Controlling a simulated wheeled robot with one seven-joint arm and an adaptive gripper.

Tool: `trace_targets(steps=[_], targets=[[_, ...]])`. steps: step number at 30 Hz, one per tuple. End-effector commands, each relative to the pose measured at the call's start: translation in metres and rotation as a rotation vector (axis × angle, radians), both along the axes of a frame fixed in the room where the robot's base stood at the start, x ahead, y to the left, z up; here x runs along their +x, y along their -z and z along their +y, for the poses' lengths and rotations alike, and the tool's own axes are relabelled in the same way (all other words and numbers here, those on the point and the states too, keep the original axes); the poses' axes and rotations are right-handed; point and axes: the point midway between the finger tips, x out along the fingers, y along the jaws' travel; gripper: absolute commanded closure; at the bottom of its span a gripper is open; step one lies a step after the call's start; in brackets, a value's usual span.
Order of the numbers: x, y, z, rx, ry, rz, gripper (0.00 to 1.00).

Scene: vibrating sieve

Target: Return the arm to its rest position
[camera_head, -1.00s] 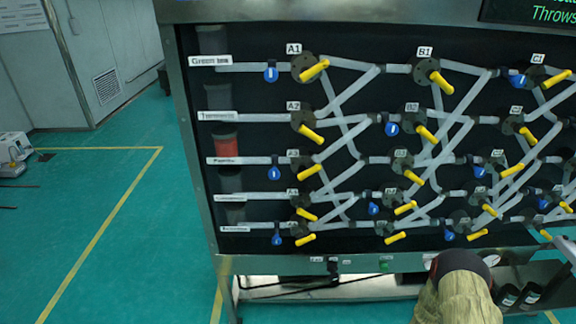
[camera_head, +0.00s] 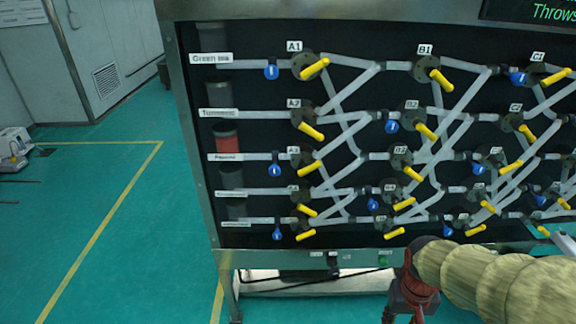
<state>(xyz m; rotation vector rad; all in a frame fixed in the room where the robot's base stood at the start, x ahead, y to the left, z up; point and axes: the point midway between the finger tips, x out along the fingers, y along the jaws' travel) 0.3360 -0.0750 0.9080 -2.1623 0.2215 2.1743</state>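My arm, in a beige ribbed sleeve, comes in from the lower right in the head view. My gripper (camera_head: 405,308), dark and reddish, hangs at its end near the bottom edge, in front of the panel's lower frame. It points downward, and its tips are too small and cut off to tell whether it is open or shut. I see nothing held in it. The valve panel (camera_head: 262,140) stands behind it with clear pipes, yellow handles and blue tags.
A green button (camera_head: 384,260) and a black switch (camera_head: 333,262) sit on the panel's lower rail, left of the gripper. The green floor (camera_head: 70,240) with yellow lines is free at the left. A white device (camera_head: 14,148) stands at the far left edge.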

Motion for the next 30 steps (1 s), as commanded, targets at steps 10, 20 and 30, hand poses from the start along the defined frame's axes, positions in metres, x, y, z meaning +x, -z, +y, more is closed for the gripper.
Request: trace_targets(steps=[10,20,30], targets=[[-0.035,-0.124,0.054,0.021,-0.079,-0.296,0.7],[-0.041,-0.186,0.073,0.015,-0.153,-0.497,0.7],[-0.04,-0.186,0.075,0.016,-0.16,-0.496,0.7]])
